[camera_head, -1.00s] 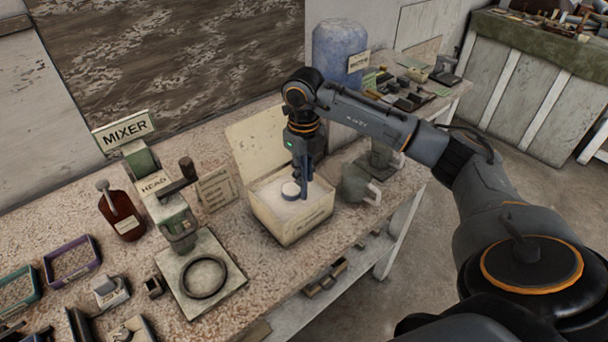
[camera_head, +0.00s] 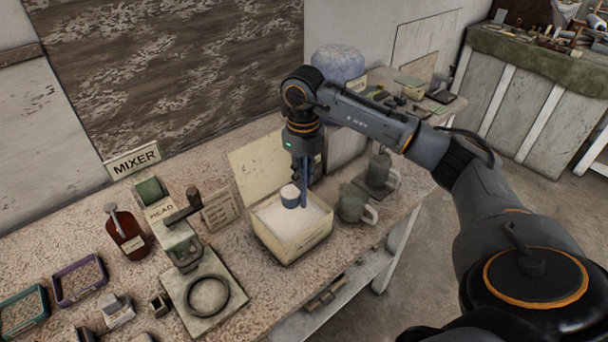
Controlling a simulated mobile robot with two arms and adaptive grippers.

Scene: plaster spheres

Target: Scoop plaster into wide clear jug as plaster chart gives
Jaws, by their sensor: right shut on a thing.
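I see no plainly clear jug; two grey-green handled vessels (camera_head: 352,205) (camera_head: 379,170) stand right of the box. My left gripper is out of view.
The mixer (camera_head: 185,245) with a ringed base plate stands left of the box, by a brown bottle (camera_head: 125,234). Purple (camera_head: 79,279) and teal (camera_head: 22,311) trays lie at the bench's left. A blue rounded container (camera_head: 339,63) stands behind my arm.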

